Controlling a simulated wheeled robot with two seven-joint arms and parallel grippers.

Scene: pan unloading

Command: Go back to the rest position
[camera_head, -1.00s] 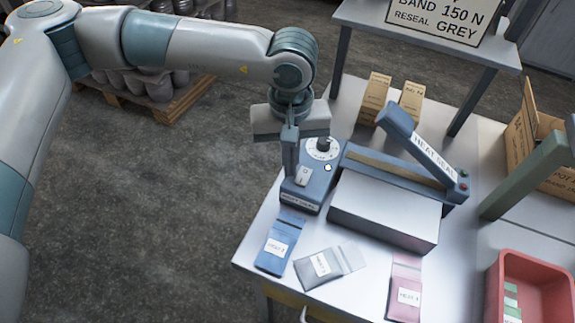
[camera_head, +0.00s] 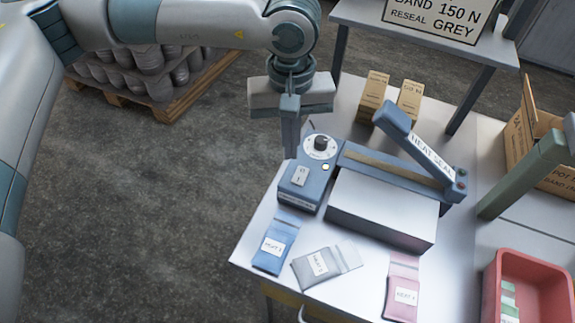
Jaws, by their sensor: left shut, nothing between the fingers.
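My left gripper (camera_head: 290,152) points down with its fingers shut and nothing between them. It hangs above and to the left of the heat sealer's blue control box (camera_head: 309,180), apart from it as far as I can see. The box carries a round dial (camera_head: 320,144) and a small switch (camera_head: 300,175). The sealer's arm (camera_head: 428,155), labelled HEAT SEAL, is raised. My right gripper is not in view.
A blue pouch (camera_head: 275,243), a grey pouch (camera_head: 322,264) and a pink pouch (camera_head: 402,292) lie along the table's front. A red bin (camera_head: 492,283) stands at the right. Two small cartons (camera_head: 373,95) stand behind the sealer. Open floor (camera_head: 150,220) lies to the left.

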